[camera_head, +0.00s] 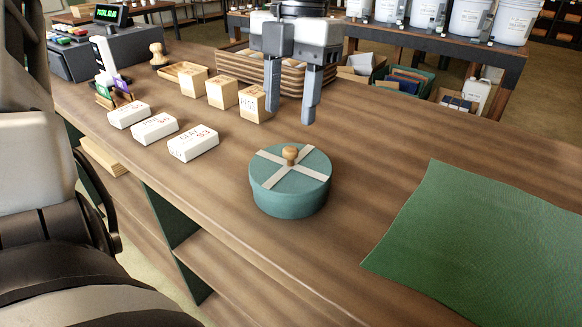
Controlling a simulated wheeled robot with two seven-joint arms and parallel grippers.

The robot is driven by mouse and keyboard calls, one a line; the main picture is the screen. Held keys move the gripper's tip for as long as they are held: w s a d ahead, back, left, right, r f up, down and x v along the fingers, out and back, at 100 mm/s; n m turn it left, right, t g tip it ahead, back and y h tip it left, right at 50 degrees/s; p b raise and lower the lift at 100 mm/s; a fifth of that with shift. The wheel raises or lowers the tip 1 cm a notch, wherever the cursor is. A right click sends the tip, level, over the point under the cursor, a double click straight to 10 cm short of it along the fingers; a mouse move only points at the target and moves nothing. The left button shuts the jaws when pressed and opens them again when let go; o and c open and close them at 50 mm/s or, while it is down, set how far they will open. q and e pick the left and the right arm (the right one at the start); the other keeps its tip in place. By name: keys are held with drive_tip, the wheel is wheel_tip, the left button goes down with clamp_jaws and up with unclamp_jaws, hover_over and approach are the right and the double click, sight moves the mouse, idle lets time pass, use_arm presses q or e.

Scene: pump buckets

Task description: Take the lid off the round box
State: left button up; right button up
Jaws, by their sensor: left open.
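The round box (289,199) is teal and stands upright on the wooden counter near the middle of the camera_head view. Its lid (276,177) sits on top, with two pale crossed bands and a small wooden knob (290,155) at the centre. My left gripper (292,108) points down with its two grey fingers apart. It is open and empty, and it appears above the knob in the picture, apart from the box. My right gripper is out of view.
White boxes (193,144) and small wooden blocks (252,103) stand left of the round box. Stacked wooden trays (236,68) lie behind. A green mat (490,235) covers the counter's right side. Bare wood surrounds the round box; the counter's front edge is nearby.

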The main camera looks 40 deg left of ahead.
sight(291, 149)
use_arm(q)
drive_tip(key=shift+s+d+f, duration=0.1)
drive_tip(key=shift+d+f, duration=0.05)
drive_tip(key=shift+f, duration=3.35)
clamp_jaws()
